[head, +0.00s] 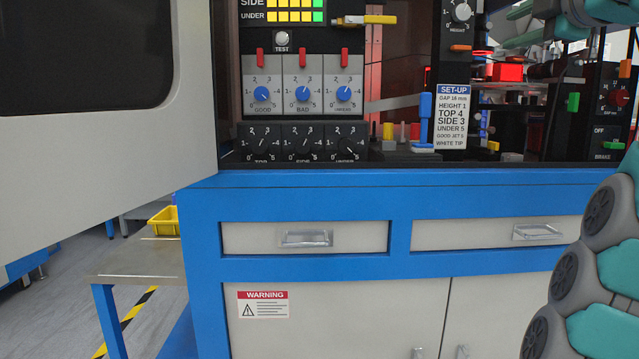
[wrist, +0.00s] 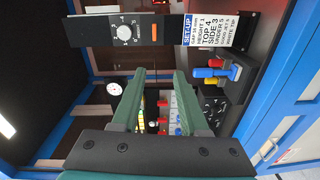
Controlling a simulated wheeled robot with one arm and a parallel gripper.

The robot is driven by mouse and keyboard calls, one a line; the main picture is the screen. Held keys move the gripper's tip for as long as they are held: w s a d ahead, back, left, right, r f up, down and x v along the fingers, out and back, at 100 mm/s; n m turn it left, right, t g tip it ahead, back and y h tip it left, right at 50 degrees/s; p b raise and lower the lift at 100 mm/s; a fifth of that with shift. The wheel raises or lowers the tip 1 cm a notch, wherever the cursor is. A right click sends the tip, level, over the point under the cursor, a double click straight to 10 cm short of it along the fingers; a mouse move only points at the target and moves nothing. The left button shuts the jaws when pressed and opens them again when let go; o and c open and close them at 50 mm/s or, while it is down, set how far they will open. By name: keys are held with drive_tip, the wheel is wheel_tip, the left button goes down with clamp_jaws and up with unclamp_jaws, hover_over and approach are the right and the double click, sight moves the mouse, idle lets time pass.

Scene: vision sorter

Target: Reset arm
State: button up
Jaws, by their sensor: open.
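My gripper (wrist: 160,74) shows in the wrist view with its two green fingers spread apart and nothing between them. It faces the sorter machine, whose control panel (wrist: 168,110) shows sideways behind and between the fingers. In the head view, parts of my teal and grey arm stand at the right edge. I cannot make out the gripper there.
The blue cabinet (head: 400,188) has drawers and a warning label (head: 263,305). A grey door (head: 110,160) stands open at left. The set-up card (head: 452,118) hangs beside a blue lever (head: 425,105).

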drive_tip(key=w+a+f+m+g+y, duration=0.1)
drive_tip(key=w+a+f+m+g, duration=0.25)
drive_tip(key=f, duration=0.25)
drive_tip(key=w+a+f+m+g+y, duration=0.2)
drive_tip(key=a+f+m+g, duration=0.1)
drive_tip(key=a+f, duration=0.3)
drive_tip(key=s+a+f+m+g, duration=0.2)
drive_tip(key=s+a+f, duration=0.1)
drive_tip(key=f, duration=0.6)
drive_tip(key=s+a+f+m+g, duration=0.2)
drive_tip(key=s+a+f, duration=0.1)
drive_tip(key=f, duration=0.6)
drive_tip(key=s+f+m+g+h+p, duration=0.1)
drive_tip(key=s+f+m+g+h, duration=0.3)
drive_tip(key=s+f, duration=2.8)
drive_tip(key=s+m+g, duration=0.2)
drive_tip(key=m+g, duration=0.1)
drive_tip(key=g, duration=0.1)
drive_tip(key=shift+a+g, duration=0.3)
drive_tip(key=shift+g, duration=0.05)
